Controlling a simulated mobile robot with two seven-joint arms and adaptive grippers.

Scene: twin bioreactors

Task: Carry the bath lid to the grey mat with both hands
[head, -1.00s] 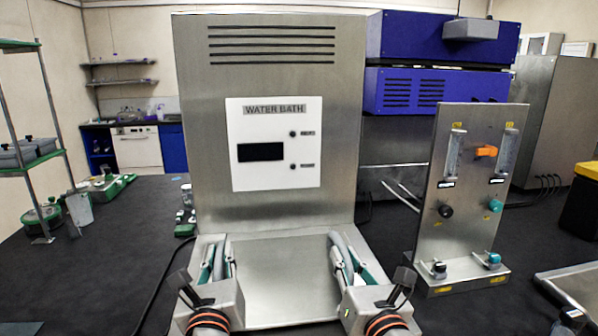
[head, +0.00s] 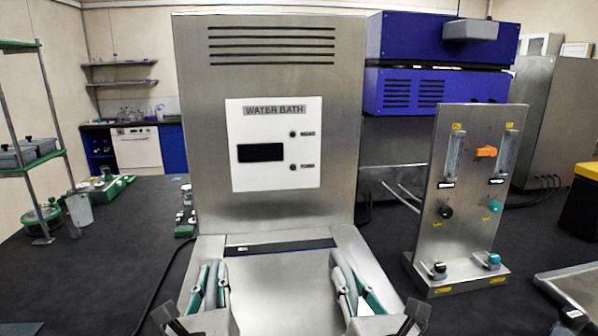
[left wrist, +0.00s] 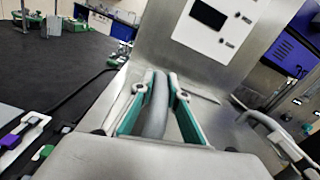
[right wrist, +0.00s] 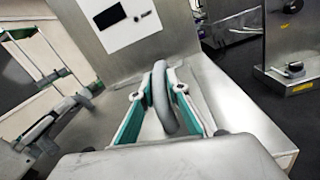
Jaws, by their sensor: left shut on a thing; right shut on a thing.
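The bath lid (head: 280,284) is a flat steel plate with two grey loop handles, at the front of the steel water bath (head: 262,100). A dark, bluish gap shows behind its far edge. My left gripper (head: 213,275) is shut on the left handle, whose grey loop stands between the fingers in the left wrist view (left wrist: 156,105). My right gripper (head: 347,272) is shut on the right handle, seen in the right wrist view (right wrist: 161,98). I cannot clearly make out the grey mat. The lid's near edge is out of view.
A steel panel with knobs and flow tubes (head: 470,190) stands to the right of the bath. A steel tray (head: 577,290) lies at the lower right. A black cable (head: 165,285) runs along the bath's left side. The dark bench top (head: 90,265) further left is largely clear.

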